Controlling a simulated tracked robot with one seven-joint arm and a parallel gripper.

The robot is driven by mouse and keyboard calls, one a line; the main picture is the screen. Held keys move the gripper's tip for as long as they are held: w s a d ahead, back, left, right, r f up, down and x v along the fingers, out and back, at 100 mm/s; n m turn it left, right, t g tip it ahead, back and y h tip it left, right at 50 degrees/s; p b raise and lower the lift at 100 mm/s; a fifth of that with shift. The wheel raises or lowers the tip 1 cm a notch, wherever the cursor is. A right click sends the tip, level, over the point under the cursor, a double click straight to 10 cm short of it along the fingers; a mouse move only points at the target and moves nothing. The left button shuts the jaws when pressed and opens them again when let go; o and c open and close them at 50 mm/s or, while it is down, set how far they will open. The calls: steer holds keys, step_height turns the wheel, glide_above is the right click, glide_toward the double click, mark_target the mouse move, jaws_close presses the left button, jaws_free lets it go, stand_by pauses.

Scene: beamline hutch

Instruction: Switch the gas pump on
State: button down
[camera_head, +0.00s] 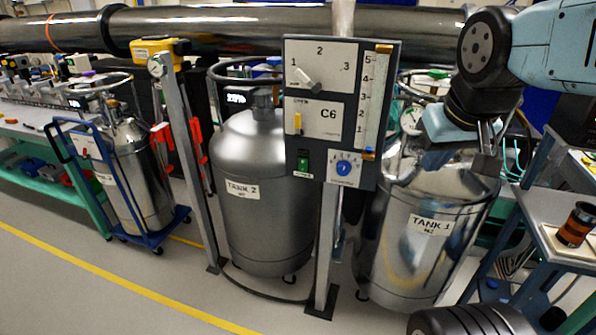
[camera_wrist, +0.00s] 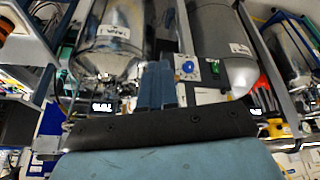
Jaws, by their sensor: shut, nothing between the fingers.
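The C6 control panel (camera_head: 327,115) stands on a post in front of the tanks. It has a grey lever (camera_head: 307,80) pointing near 1, a yellow switch (camera_head: 298,123), a green rocker switch (camera_head: 303,163), a blue dial (camera_head: 344,168) and a slider scale from 1 to 5 (camera_head: 375,100). The small labels are unreadable, so I cannot tell which control is the gas pump's. My gripper (camera_head: 487,160) points down, right of the panel and apart from it, shut and empty. In the wrist view my fingers (camera_wrist: 160,85) partly cover the panel; its blue dial (camera_wrist: 188,67) shows beside them.
Tank 2 (camera_head: 250,200) and Tank 1 (camera_head: 420,245) stand behind the panel. A post with a yellow device (camera_head: 155,50) is to the left, beside a bottle on a blue trolley (camera_head: 155,238). A bench with an orange-black cylinder (camera_head: 577,225) is at right. The front-left floor is clear.

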mark_target(303, 171)
steer(key=w+a+f+n+h, duration=0.4)
steer(key=w+f+n+h, duration=0.75)
steer(key=w+n, duration=0.4)
steer(key=w+a+f+n+t+y, duration=0.2)
steer(key=a+f+n+t, duration=0.3)
steer(key=a+n, duration=0.3)
steer(key=w+a+f+n+t+y, duration=0.3)
steer(key=a+f+n, duration=0.5)
steer(key=a, duration=0.6)
steer(key=t+y, duration=0.1)
steer(key=t, duration=0.1)
steer(key=shift+t, duration=0.3)
steer(key=shift+d+f, duration=0.1)
steer(key=x, duration=1.4)
